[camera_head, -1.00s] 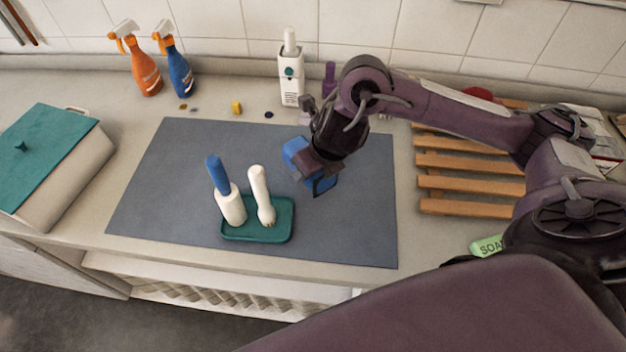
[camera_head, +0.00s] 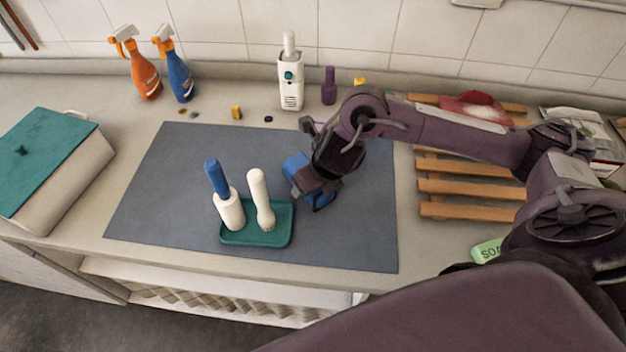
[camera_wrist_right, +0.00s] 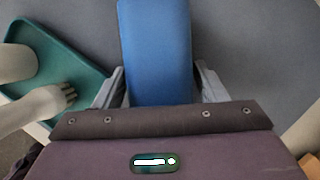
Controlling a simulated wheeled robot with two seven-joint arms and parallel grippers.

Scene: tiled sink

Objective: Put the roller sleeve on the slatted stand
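The blue roller sleeve (camera_head: 296,166) is above the right part of the grey mat, partly hidden by my right gripper (camera_head: 312,186). In the right wrist view the sleeve (camera_wrist_right: 156,50) fills the space between the two grey fingers, which press along its sides. The right gripper (camera_wrist_right: 160,85) is shut on it. Whether the sleeve touches the mat is hard to tell. The slatted stand (camera_head: 470,188), made of wooden slats, lies at the right behind my right arm, which hides part of it. My left gripper is in neither view.
A teal tray (camera_head: 280,237) with two upright white tools, one with a blue handle, stands left of the gripper. A red item (camera_head: 475,105) lies at the stand's back. Green soap (camera_head: 487,250) lies in front. Bottles line the wall. The mat's left (camera_head: 170,190) is clear.

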